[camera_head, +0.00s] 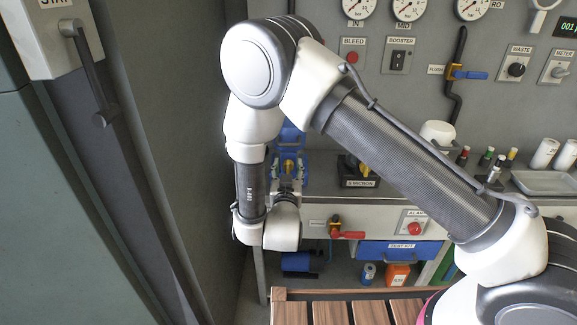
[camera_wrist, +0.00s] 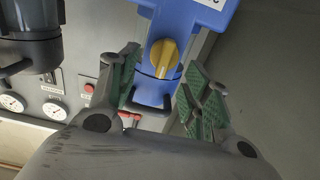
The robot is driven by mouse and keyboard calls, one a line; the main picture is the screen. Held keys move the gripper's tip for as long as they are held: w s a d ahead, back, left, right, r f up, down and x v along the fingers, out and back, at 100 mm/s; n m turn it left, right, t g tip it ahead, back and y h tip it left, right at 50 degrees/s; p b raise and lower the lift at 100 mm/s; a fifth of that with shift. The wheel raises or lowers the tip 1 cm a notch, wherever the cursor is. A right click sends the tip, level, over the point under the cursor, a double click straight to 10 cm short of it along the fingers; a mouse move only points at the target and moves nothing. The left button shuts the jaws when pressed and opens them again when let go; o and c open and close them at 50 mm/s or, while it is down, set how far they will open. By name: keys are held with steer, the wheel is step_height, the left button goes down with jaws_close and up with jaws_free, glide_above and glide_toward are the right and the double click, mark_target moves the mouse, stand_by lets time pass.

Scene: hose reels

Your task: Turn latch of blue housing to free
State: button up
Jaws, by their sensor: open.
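The blue housing (camera_wrist: 185,22) fills the upper middle of the wrist view, with a yellow latch knob (camera_wrist: 163,58) on its face. In the head view the blue housing (camera_head: 291,137) shows partly behind my arm, left of centre. My gripper (camera_wrist: 164,62) is open, with one green-padded finger on each side of the latch as seen from the wrist. The fingers look apart from the knob; how far they are from it in depth I cannot tell. In the head view my gripper (camera_head: 288,184) is small and partly hidden in front of the housing.
A black housing labelled 5 micron (camera_head: 358,180) stands right of the blue one; a dark housing (camera_wrist: 32,45) shows in the wrist view. A red-handled valve (camera_head: 347,234) and an alarm button (camera_head: 414,229) sit below. A grey cabinet with a handle (camera_head: 90,75) stands at left.

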steer(key=shift+w, duration=1.15)
steer(key=shift+c, duration=0.4)
steer(key=c, duration=0.9)
steer(key=shift+o, duration=0.2)
